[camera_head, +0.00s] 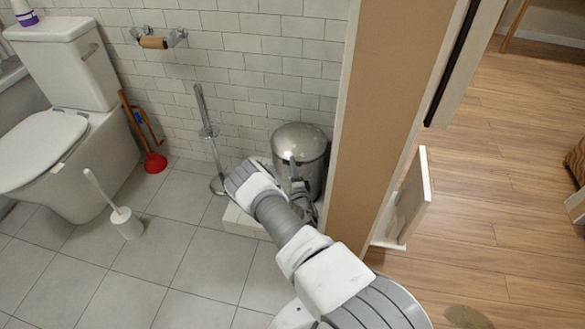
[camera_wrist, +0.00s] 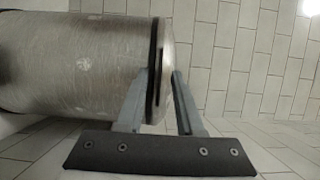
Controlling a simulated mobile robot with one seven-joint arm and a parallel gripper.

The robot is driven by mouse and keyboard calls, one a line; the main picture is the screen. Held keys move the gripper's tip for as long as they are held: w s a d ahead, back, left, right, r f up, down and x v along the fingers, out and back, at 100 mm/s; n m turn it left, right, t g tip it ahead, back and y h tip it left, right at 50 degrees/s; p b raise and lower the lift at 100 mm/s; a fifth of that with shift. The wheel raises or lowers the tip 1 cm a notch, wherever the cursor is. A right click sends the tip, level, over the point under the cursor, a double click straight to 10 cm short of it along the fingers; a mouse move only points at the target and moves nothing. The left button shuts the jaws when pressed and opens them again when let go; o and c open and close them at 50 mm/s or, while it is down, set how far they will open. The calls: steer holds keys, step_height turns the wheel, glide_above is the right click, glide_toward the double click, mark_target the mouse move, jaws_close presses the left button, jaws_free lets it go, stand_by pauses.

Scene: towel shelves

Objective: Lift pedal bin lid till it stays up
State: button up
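The pedal bin (camera_head: 313,165) is a brushed-metal cylinder standing by the tiled wall, beside the brown partition. Its domed lid (camera_head: 300,138) looks down on the body. My gripper (camera_head: 294,174) is at the bin's near side, close to the lid's rim, partly hidden by my wrist. In the wrist view the bin body (camera_wrist: 75,65) lies sideways, with a dark rim band beside the lid (camera_wrist: 165,45). There my gripper (camera_wrist: 163,78) is open, one finger on the body side of the lid's edge and the other on the lid's top side. Contact cannot be told.
The brown partition (camera_head: 385,110) stands close to the bin's right. A metal stand (camera_head: 207,130) is to its left. A plunger (camera_head: 154,163), a toilet brush (camera_head: 126,222) and the toilet (camera_head: 75,140) are further left.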

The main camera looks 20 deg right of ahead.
jaws_close()
stand_by(1.3)
